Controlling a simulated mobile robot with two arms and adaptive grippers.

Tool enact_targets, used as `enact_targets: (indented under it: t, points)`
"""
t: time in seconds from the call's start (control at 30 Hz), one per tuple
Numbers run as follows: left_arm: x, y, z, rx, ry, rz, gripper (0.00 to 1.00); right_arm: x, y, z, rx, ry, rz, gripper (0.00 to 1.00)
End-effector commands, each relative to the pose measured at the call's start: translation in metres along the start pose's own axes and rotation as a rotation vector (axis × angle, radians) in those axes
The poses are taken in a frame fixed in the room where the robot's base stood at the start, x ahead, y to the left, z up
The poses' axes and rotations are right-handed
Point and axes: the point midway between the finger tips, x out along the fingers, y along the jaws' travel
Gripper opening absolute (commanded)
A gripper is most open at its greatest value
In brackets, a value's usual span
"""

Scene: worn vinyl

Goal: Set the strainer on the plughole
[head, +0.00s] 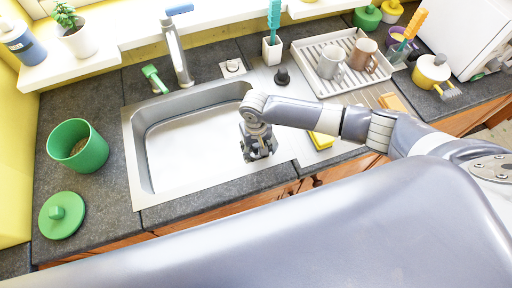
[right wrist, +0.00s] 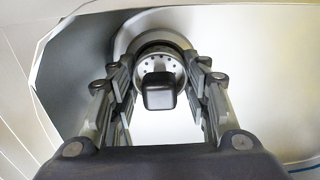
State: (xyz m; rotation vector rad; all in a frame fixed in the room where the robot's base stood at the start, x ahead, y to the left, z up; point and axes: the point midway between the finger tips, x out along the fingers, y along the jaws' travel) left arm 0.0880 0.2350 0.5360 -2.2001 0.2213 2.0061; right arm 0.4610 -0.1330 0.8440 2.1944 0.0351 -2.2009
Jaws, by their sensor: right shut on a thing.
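My right gripper (head: 258,152) points down into the right part of the steel sink (head: 165,185). In the right wrist view my right gripper (right wrist: 160,80) is shut on the strainer (right wrist: 160,72), a round metal piece with small holes and a dark square knob. A dark ring, seemingly the plughole (right wrist: 155,46), shows just behind the strainer. I cannot tell whether the strainer touches it or hangs above it. In the head view the gripper and arm hide the strainer and plughole. My left gripper is not in view.
A tap (head: 178,55) and a green-handled item (head: 154,79) stand behind the sink. A green pot (head: 78,146) and green lid (head: 62,215) are on the left counter. A dish rack (head: 340,62) with mugs and a yellow sponge (head: 321,139) lie right of the sink.

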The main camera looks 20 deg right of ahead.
Motion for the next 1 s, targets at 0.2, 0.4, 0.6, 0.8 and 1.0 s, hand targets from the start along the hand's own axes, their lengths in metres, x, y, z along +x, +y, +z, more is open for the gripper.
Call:
enact_targets:
  t: [0.2,0.4,0.6,0.8,1.0]
  points:
    - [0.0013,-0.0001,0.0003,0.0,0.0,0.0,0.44,0.003,-0.0002,-0.0001,0.0,0.0,0.0,0.19]
    - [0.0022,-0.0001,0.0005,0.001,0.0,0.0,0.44,0.0054,-0.0003,-0.0001,0.0,0.0,0.0,0.19]
    - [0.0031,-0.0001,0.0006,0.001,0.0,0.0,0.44,0.0078,-0.0004,0.0,0.0,0.0,-0.001,0.19]
    - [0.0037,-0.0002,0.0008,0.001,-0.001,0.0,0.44,0.0095,-0.0004,-0.0001,0.0,0.001,-0.001,0.48]
    - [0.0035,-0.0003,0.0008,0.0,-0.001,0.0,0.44,0.0095,0.0005,0.0,0.0,0.0,0.001,0.67]
